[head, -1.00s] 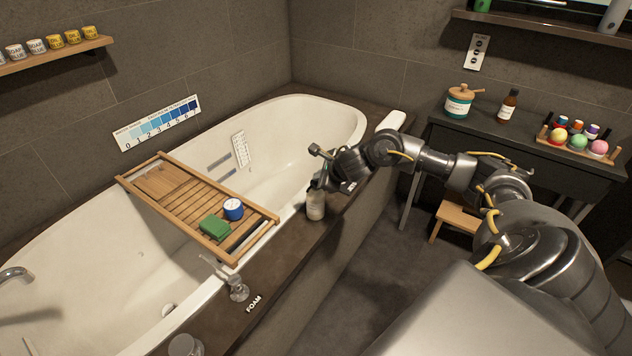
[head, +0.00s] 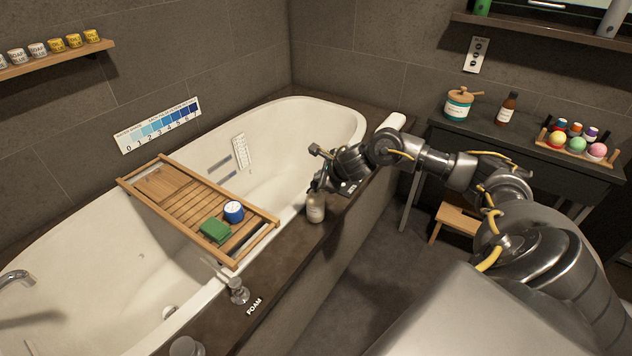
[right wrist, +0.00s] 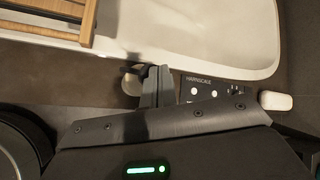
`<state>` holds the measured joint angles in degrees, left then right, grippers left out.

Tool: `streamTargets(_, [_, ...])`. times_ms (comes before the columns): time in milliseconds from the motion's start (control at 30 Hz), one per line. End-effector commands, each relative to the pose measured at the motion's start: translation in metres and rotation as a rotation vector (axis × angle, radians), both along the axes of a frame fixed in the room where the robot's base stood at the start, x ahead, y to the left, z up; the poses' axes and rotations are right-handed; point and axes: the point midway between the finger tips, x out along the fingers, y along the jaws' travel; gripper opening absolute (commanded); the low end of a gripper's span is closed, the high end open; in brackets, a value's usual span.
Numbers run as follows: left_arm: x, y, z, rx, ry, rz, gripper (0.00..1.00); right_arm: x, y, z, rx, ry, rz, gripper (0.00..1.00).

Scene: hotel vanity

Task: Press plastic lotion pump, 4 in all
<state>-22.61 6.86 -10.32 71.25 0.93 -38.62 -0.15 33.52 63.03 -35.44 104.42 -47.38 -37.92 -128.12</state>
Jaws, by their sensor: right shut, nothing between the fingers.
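The lotion pump bottle (head: 316,209) stands upright on the dark tub ledge, beside the tub's rim. It has a pale label; its pump head is hidden by my right gripper in the head view. My right gripper (head: 317,187) is shut and empty, its fingers pointing down at the top of the bottle. In the right wrist view the closed fingers (right wrist: 157,82) are right beside a pale round part of the bottle (right wrist: 132,82). I cannot tell whether they touch the pump. My left gripper is out of view.
A wooden bath tray (head: 180,205) with a green block (head: 215,230) and a blue-and-white tin (head: 233,211) spans the tub. A metal fitting (head: 238,291) stands on the ledge near the word FOAM. A dark side table (head: 470,133) stands at the right.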

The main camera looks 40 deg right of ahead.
Motion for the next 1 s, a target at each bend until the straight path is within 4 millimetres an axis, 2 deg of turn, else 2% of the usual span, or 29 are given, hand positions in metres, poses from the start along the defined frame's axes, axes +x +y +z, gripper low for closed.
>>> streamTargets(67, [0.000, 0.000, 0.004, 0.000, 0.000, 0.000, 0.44, 0.000, 0.000, 0.006, 0.000, -0.001, 0.000, 0.00])
streamTargets(533, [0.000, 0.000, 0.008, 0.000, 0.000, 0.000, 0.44, 0.001, 0.000, 0.012, 0.001, -0.004, 0.000, 0.00])
streamTargets(767, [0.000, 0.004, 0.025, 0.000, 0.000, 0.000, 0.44, 0.001, 0.000, 0.034, 0.000, -0.004, 0.000, 0.00])
streamTargets(1000, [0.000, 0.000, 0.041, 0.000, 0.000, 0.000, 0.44, 0.001, 0.000, 0.056, 0.002, -0.004, 0.000, 0.00])
